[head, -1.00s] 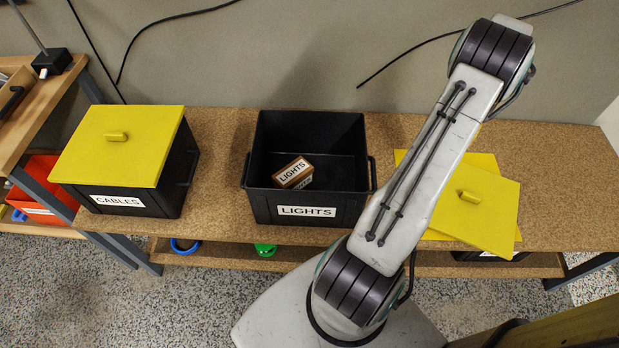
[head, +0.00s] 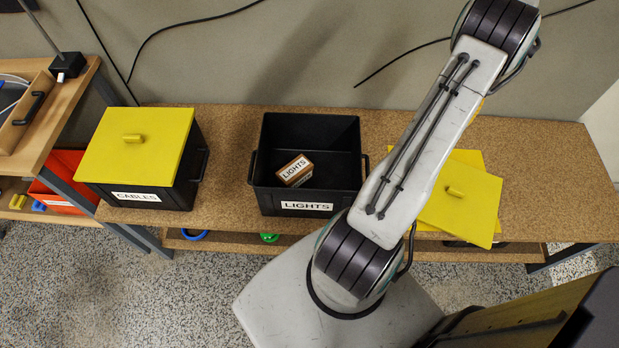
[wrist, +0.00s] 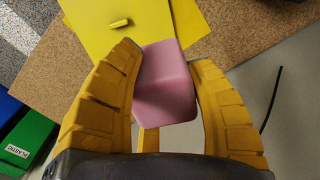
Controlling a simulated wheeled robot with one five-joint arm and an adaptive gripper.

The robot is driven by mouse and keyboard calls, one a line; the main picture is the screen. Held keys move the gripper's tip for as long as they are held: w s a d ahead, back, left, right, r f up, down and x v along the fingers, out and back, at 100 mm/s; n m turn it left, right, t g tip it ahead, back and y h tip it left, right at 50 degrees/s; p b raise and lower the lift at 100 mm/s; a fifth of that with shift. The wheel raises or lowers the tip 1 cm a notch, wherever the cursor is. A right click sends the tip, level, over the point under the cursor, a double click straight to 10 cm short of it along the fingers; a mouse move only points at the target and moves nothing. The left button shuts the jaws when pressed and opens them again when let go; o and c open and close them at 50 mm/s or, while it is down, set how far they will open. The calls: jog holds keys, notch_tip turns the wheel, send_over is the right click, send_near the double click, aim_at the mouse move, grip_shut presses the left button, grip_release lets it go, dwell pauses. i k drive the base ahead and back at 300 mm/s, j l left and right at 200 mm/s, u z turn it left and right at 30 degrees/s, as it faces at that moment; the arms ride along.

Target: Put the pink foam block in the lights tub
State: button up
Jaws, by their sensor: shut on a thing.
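The pink foam block (wrist: 165,85) is between the yellow fingers of my gripper (wrist: 165,75) in the wrist view, and the gripper is shut on it. It is held up above the bench, over the yellow lids. The lights tub (head: 308,202) is the open black tub in the middle of the bench in the head view, with a white LIGHTS label on its front. A small brown box labelled LIGHTS (head: 295,170) lies inside it. My gripper and the block are out of the head view.
A black CABLES tub (head: 190,181) with a yellow lid (head: 150,160) stands left of the lights tub. Loose yellow lids (head: 470,208) lie on the cork bench (head: 560,200) to the right. Green and blue bins (wrist: 18,150) show low in the wrist view.

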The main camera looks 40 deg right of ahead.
aim_at(331, 183)
jog(key=k+j, duration=0.75)
jog(key=j, duration=0.2)
